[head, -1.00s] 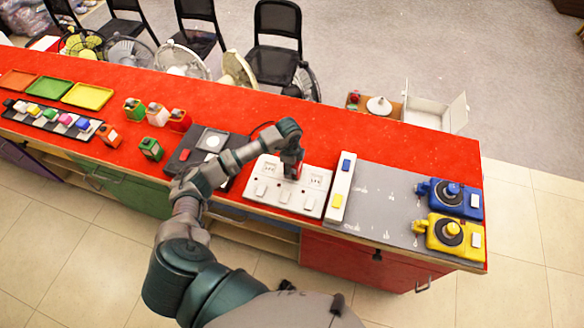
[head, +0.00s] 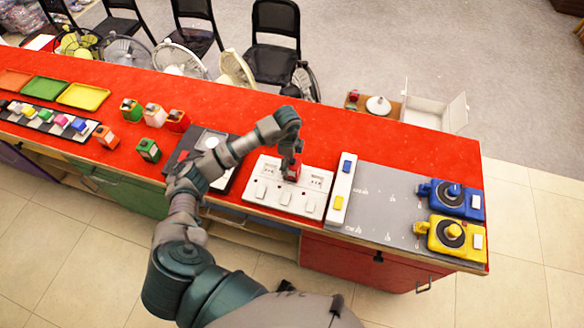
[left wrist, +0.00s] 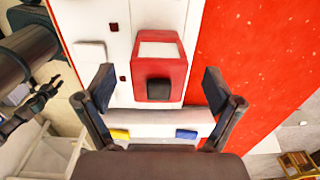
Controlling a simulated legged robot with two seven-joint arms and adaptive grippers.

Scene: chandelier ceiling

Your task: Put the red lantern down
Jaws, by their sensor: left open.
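The red lantern (head: 291,172) stands on the white switch panel (head: 262,190), seen in the head view just below my left gripper (head: 292,150). In the left wrist view the lantern (left wrist: 158,65) shows a red body with a pale top and a dark square on its side. The left gripper (left wrist: 158,88) is open, with one finger on each side of the lantern and clear gaps to it. A dark claw-like part, seemingly my right gripper (left wrist: 33,106), shows small at the left of the wrist view; its opening is unclear.
A white strip with blue and yellow switches (head: 341,187) lies right of the panel. Beyond it a grey mat (head: 385,205) holds a blue device (head: 452,197) and a yellow device (head: 449,236). Small coloured lanterns (head: 155,115) stand to the left. The red counter (head: 390,145) behind is clear.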

